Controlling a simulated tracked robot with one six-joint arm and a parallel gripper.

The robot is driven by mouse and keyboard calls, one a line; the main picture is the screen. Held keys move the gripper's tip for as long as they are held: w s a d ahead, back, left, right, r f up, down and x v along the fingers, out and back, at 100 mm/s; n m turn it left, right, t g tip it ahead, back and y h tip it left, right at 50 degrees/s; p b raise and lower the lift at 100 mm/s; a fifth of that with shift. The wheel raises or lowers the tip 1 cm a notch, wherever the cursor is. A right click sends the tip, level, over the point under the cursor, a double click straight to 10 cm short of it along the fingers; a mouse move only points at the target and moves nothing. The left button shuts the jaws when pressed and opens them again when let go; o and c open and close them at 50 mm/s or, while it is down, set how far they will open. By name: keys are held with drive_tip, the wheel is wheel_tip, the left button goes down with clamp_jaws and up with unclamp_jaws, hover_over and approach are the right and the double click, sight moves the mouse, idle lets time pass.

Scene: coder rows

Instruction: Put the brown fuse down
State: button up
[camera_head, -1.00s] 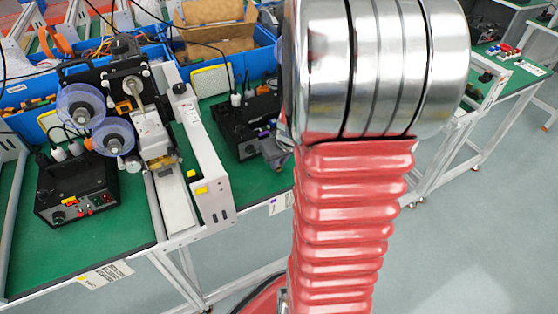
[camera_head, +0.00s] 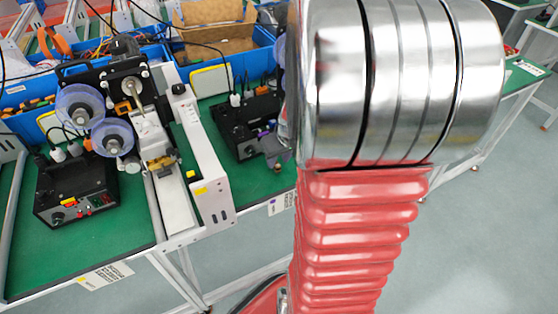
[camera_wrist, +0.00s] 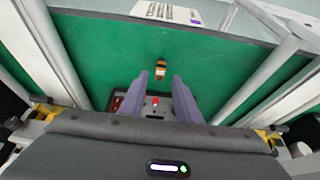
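The brown fuse (camera_wrist: 160,68), small with pale and dark bands, is on the green tabletop (camera_wrist: 110,50) in the wrist view. My gripper (camera_wrist: 160,77) has two purple fingers spread apart. The fuse is just beyond the fingertips, roughly midway between their lines, with a gap on both sides. In the head view the purple fingers of my gripper (camera_head: 277,150) are low over the bench, and the small brown fuse (camera_head: 277,168) shows just below them. Nothing is between the fingers.
A black device with a red button (camera_wrist: 155,101) shows between the finger bases. A white rail machine with reels (camera_head: 200,165) and a black box (camera_head: 75,190) stand left. Blue bins (camera_head: 150,62) line the back. Bare green bench surrounds the fuse. My arm hides much on the right.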

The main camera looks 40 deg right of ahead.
drive_tip(key=v, duration=0.9)
drive_tip(key=shift+r, duration=0.2)
drive_tip(key=shift+s, duration=0.2)
idle(0.4)
